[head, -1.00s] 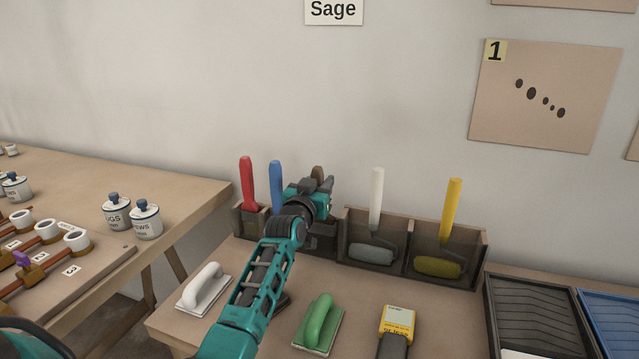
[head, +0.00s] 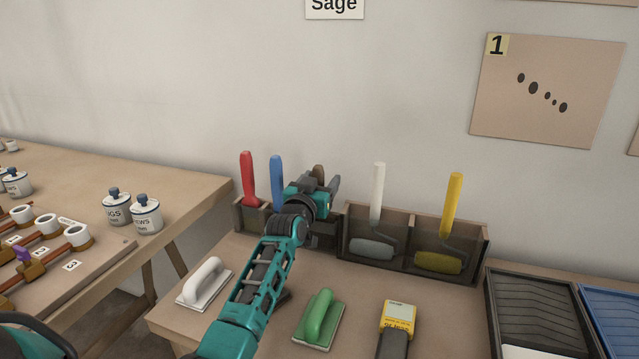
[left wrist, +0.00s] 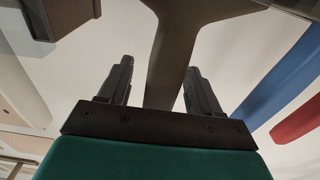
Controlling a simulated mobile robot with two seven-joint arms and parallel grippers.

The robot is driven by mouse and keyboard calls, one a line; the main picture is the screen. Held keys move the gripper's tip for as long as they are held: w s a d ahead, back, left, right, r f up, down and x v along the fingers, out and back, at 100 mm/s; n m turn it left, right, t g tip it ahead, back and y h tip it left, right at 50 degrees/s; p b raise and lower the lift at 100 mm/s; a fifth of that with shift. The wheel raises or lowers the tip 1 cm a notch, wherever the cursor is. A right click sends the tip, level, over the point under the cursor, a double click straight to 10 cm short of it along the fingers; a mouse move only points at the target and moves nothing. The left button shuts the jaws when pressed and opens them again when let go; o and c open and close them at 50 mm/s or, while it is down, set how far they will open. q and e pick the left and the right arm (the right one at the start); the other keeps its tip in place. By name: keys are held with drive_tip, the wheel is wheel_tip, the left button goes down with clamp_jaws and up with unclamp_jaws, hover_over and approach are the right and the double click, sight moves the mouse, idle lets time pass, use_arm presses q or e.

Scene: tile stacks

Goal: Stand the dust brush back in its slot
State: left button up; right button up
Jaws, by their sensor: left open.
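A brown handle (head: 319,171), which looks like the dust brush's, rises behind my left gripper at the rack. Its lower part is hidden in the head view, so I cannot tell how it sits in its slot. In the left wrist view the brown handle (left wrist: 168,60) runs between the two dark fingers of my left gripper (left wrist: 160,68). The fingers are open, with a gap on each side of it. In the head view my left gripper (head: 331,188) is at the rack (head: 398,264), right of the blue handle. My right gripper is out of view.
A red handle (head: 247,178) and a blue handle (head: 277,180) stand left of the gripper. A white-handled roller (head: 378,195) and a yellow-handled roller (head: 453,205) stand to the right. A white float (head: 205,284), green float (head: 320,318) and yellow-topped tool (head: 397,315) lie in front.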

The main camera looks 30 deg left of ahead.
use_arm(q)
drive_tip(key=shift+s, duration=0.15)
drive_tip(key=p+v, duration=0.3)
drive_tip(key=v, duration=0.9)
drive_tip(key=shift+s, duration=0.35)
drive_tip(key=shift+d, duration=0.15)
